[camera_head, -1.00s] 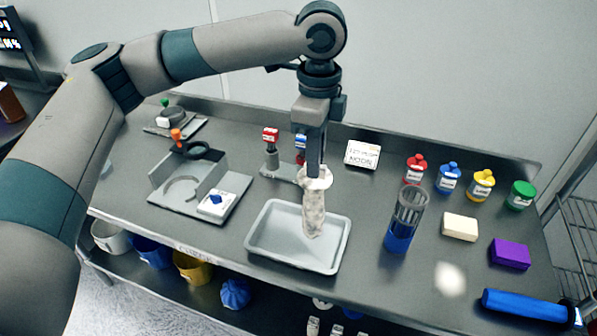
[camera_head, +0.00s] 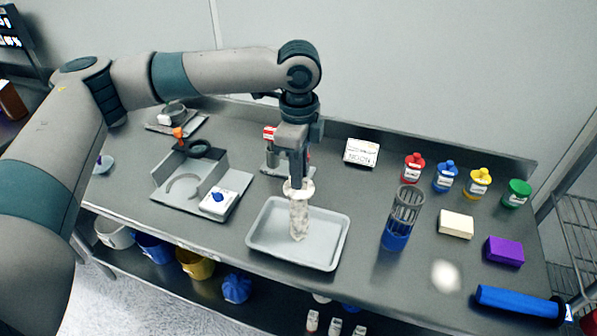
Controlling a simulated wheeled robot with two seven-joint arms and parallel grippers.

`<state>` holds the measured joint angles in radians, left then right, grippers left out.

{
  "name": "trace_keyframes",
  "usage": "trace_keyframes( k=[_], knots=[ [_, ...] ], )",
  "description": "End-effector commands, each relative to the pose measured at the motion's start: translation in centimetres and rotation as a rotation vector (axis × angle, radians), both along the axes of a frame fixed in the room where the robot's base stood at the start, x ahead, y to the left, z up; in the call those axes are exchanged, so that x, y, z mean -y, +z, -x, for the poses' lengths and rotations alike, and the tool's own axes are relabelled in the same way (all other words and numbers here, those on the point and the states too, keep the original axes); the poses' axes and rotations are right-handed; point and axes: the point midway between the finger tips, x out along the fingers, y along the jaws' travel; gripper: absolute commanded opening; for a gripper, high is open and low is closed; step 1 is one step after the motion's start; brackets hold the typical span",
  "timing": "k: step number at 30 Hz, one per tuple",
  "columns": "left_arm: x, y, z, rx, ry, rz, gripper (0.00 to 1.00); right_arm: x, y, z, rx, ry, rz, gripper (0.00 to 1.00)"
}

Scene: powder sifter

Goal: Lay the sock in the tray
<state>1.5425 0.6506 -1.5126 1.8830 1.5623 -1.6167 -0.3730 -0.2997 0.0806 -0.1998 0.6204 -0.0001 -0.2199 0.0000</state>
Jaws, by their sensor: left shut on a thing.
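The sock (camera_head: 299,216) is a pale, mottled tube with a whitish ring at its top. It hangs upright from my left gripper (camera_head: 297,181), which is shut on its top end. The light grey tray (camera_head: 262,240) lies on the steel bench below, and the sock's lower end shows in front of the tray's middle. I cannot tell whether that end touches the tray floor. My right gripper is not in view.
A blue-based cylinder with a grey cage top (camera_head: 398,232) stands right of the tray. A grey fixture (camera_head: 180,190) is to the left. Small coloured jars (camera_head: 445,176), a cream block (camera_head: 455,224), a purple block (camera_head: 504,251) and a blue roll (camera_head: 517,302) are on the right.

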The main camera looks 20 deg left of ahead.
Motion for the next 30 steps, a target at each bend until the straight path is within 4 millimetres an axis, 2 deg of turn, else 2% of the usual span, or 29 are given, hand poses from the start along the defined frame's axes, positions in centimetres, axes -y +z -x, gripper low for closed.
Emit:
trace_keyframes(
  k=[4,15,16,18,30],
  knots=[
    [-0.02,-0.84,0.03,0.0,0.0,0.0,0.0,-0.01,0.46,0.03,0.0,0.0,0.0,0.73],
    [0.0,-1.11,0.03,0.0,0.0,0.0,0.0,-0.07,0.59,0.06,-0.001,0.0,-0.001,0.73],
    [0.0,-1.12,0.02,0.0,-0.001,0.0,0.17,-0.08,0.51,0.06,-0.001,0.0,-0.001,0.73],
    [0.0,-1.12,0.01,0.001,0.0,0.0,0.28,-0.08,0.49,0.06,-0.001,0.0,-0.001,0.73],
    [0.0,-0.96,0.0,0.001,-0.001,0.0,0.28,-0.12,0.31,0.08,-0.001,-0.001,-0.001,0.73]
  ],
)
